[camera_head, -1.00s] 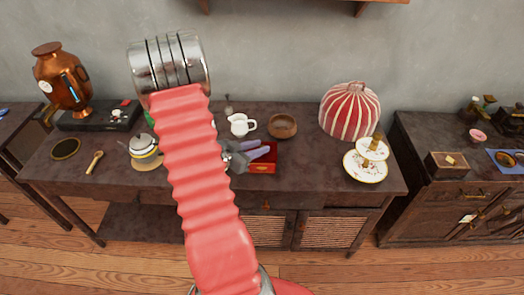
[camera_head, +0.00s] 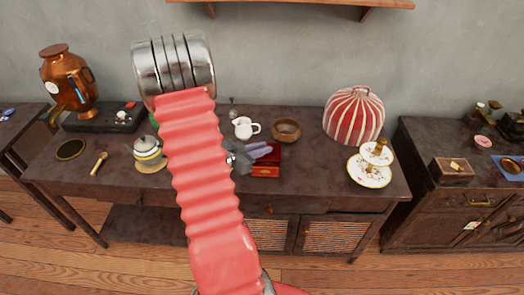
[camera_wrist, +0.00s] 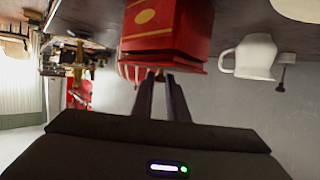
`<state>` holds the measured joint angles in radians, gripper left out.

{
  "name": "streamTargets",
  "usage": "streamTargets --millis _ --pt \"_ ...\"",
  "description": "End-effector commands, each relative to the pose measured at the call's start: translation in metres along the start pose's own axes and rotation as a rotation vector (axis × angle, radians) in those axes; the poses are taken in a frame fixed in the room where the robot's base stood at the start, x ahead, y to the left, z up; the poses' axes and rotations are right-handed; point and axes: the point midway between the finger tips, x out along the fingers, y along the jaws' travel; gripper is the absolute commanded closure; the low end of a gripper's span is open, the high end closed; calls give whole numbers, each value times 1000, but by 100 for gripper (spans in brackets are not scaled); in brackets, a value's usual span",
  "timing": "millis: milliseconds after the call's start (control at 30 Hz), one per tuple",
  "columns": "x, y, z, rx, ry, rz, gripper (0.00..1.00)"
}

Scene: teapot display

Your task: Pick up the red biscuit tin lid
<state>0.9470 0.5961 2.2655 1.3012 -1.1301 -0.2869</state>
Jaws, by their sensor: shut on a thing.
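The red biscuit tin (camera_head: 266,170) stands on the dark sideboard, just right of my arm in the head view. My gripper (camera_head: 268,152) reaches over it from the left, its fingers at the top of the tin. The wrist view is upside down: the tin body (camera_wrist: 165,25) with a gold oval fills the upper middle. Its red lid (camera_wrist: 165,60) shows below the body, a dark line between them. My gripper's fingers (camera_wrist: 160,80) are shut on the lid. I cannot tell whether the lid is clear of the tin.
A white jug (camera_head: 245,128) and a brown bowl (camera_head: 286,131) stand behind the tin. A red striped tea cosy (camera_head: 354,116) and a tiered cake stand (camera_head: 371,172) are to the right. A teapot (camera_head: 148,150) is left of my arm. The sideboard front (camera_head: 310,185) is clear.

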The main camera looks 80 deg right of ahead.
Motion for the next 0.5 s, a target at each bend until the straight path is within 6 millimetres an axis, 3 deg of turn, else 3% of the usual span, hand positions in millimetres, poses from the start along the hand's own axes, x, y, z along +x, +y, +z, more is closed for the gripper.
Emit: streamTargets --millis 500 --pt "-24 0 -66 3 2 -2 100"
